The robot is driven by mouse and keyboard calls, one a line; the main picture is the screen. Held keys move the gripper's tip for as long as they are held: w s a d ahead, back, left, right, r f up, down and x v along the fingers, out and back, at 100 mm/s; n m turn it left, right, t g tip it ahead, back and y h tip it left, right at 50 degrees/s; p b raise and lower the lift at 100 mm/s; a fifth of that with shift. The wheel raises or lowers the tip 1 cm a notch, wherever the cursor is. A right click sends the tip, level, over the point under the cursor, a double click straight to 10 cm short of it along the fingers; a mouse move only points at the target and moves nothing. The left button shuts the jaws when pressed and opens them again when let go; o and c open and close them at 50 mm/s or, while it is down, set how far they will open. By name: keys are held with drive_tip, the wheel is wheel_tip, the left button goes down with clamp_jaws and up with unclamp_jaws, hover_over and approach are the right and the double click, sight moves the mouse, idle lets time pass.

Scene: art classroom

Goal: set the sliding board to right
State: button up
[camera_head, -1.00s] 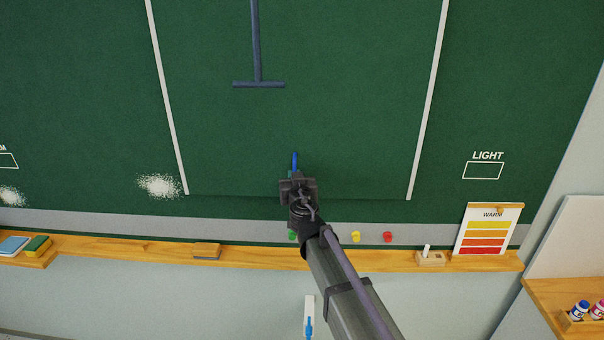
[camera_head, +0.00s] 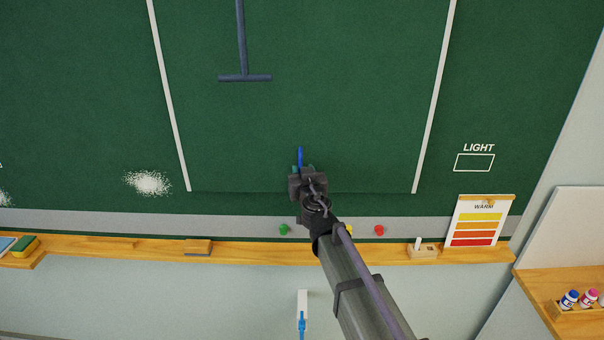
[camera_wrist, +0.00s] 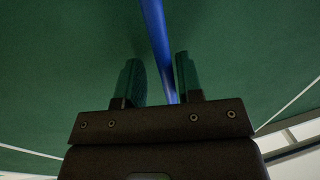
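The sliding board is a green panel (camera_head: 370,110) with white side strips, in the middle of the head view. A blue upright handle (camera_head: 300,157) sits low on its face. My gripper (camera_head: 304,170) is at the lower part of this handle. In the wrist view, the handle (camera_wrist: 158,40) passes between my two fingers (camera_wrist: 160,80). The fingers are apart, with a visible gap on the handle's left side. The right finger is close to the handle; I cannot tell whether it touches.
A LIGHT label (camera_head: 475,162) is to the right. Green surface is free between panel and label.

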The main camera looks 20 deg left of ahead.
drive_tip(key=shift+a, duration=0.1)
drive_tip(key=v, duration=1)
drive_tip(key=shift+s+d, duration=0.2)
drive_tip(key=shift+s, duration=0.15)
